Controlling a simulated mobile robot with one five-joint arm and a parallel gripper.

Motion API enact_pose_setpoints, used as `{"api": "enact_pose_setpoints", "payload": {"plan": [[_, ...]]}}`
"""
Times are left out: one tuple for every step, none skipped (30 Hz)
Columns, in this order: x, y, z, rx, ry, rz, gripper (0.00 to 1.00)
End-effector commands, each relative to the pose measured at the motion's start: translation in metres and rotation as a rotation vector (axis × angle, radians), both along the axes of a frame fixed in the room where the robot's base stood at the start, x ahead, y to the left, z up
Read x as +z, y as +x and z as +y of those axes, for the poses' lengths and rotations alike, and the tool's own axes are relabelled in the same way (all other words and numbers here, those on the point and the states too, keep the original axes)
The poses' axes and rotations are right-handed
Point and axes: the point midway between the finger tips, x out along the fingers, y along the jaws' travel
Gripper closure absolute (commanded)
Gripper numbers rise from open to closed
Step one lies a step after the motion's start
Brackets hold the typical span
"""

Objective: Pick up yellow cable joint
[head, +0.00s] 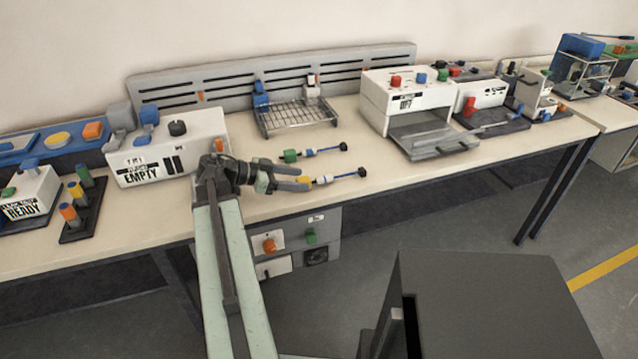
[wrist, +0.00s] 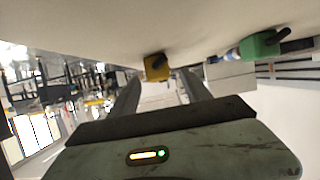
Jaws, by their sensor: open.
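The yellow cable joint (head: 320,181) lies near the front edge of the bench in the head view, with a blue section and a dark knob at its right end. My gripper (head: 304,181) is open and empty, just left of the joint. In the wrist view the joint's yellow block (wrist: 156,67) shows beyond and between my two spread fingers (wrist: 160,92). The fingers appear apart from it; the exact gap is hard to tell. A similar green cable joint (head: 290,156) lies just behind it and shows at the upper right of the wrist view (wrist: 262,44).
A white box marked EMPTY (head: 160,155) stands left of my arm. A wire rack (head: 296,116) stands behind the joints, and a white machine with a grey tray (head: 408,98) stands to the right. The bench top (head: 375,190) is clear right of the yellow joint.

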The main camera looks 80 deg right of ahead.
Motion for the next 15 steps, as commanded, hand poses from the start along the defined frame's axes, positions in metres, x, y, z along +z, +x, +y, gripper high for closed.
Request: {"api": "enact_pose_setpoints", "payload": {"plan": [[-0.011,-0.008,-0.004,-0.004,0.001,0.000,0.44],[-0.012,-0.012,-0.006,-0.003,0.000,0.000,0.44],[-0.014,-0.018,-0.009,-0.002,0.001,0.000,0.44],[-0.015,-0.021,-0.010,-0.003,0.001,0.000,0.44],[-0.016,-0.024,-0.012,-0.002,0.001,0.000,0.44],[-0.015,-0.025,-0.012,-0.001,0.001,0.001,0.44],[-0.015,-0.025,-0.013,0.000,0.001,0.000,0.44],[-0.014,-0.025,-0.013,0.000,0.001,0.000,0.44],[-0.014,-0.025,-0.013,0.001,0.000,0.000,0.44],[-0.014,-0.025,-0.012,0.001,0.000,0.000,0.44],[-0.014,-0.025,-0.012,0.001,0.000,0.000,0.44],[-0.014,-0.025,-0.012,0.000,0.001,0.000,0.52],[-0.013,-0.025,-0.012,0.001,0.000,0.000,0.60],[-0.013,-0.025,-0.012,0.001,0.000,0.000,0.69],[-0.014,-0.024,-0.012,0.001,0.000,0.000,0.80]]}}
